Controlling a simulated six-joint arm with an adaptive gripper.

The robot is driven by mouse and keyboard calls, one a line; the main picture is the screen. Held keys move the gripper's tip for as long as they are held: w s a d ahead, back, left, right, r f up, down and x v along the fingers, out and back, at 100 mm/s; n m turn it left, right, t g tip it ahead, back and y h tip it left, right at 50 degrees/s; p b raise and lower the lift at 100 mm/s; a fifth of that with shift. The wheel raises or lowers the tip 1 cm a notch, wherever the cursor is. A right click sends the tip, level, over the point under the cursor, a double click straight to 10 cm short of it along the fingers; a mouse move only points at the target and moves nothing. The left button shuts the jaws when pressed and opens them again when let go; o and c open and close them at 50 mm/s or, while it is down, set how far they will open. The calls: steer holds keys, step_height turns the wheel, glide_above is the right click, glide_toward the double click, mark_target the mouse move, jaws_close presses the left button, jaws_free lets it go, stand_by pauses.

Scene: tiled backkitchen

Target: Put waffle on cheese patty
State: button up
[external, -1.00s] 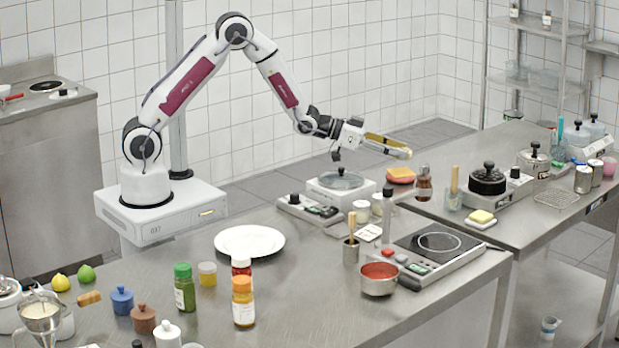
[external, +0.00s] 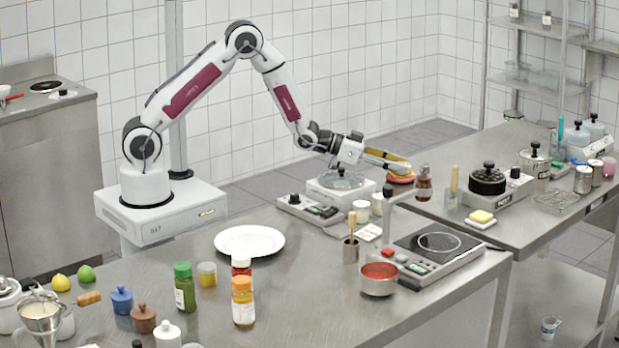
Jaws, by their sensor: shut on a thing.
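My gripper (external: 399,166) is shut on a flat, yellow-brown piece that looks like the waffle (external: 382,154), seen nearly edge-on. The round reddish item with a yellow layer, which looks like the cheese patty (external: 399,180), lies on the counter behind the round-topped appliance. The waffle and fingers are just above the patty in the picture and partly cover it. I cannot tell whether the waffle touches it.
A round-topped appliance (external: 341,187) stands left of the patty. A brown-capped shaker (external: 424,184) stands close on its right. A black-lidded pot (external: 487,179) and a yellow block on a white dish (external: 481,217) are farther right.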

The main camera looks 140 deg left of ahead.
steer(key=shift+f, duration=0.15)
steer(key=o, duration=1.1)
steer(key=shift+o, duration=0.2)
steer(key=shift+v, duration=6.05)
steer(key=shift+w, duration=0.2)
